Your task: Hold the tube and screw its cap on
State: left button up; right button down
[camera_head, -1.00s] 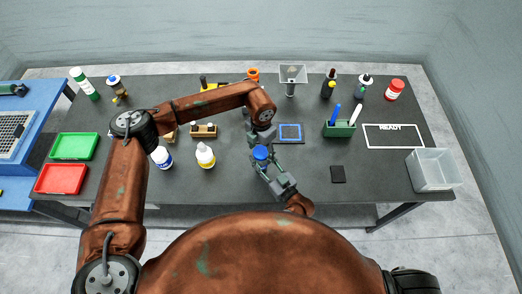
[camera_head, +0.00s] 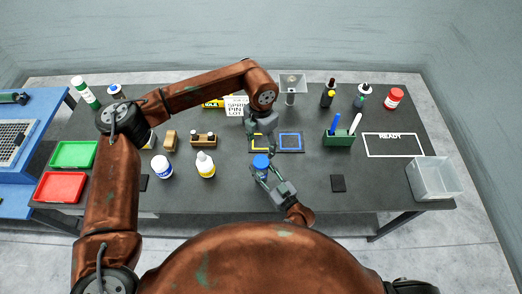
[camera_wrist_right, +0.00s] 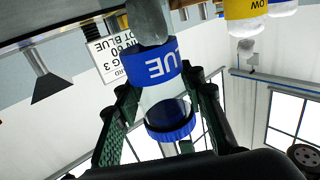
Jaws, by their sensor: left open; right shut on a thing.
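My right gripper (camera_head: 266,174) is shut on the tube (camera_wrist_right: 165,100), which stands above the front middle of the table. In the right wrist view the tube is clear with a blue band printed BLUE, and that picture is upside down. The blue cap (camera_head: 261,161) sits at the tube's upper end and also shows in the right wrist view (camera_wrist_right: 170,120). I cannot tell how tight it is. My left gripper (camera_head: 262,144) is open and empty, pointing down behind the cap with a small gap.
A yellow-labelled bottle (camera_head: 205,165) and a white bottle (camera_head: 162,167) stand left of the tube. Behind are a wooden rack (camera_head: 203,140), a blue-outlined square (camera_head: 290,142) and a green pen holder (camera_head: 338,139). A clear bin (camera_head: 434,178) is at the right.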

pick_arm(q)
jog(key=shift+r, duration=0.5)
pick_arm(e)
jog(key=c, duration=1.2)
grip_release()
jog(key=v, duration=1.2)
pick_arm(q)
jog(key=shift+s+f, duration=0.1)
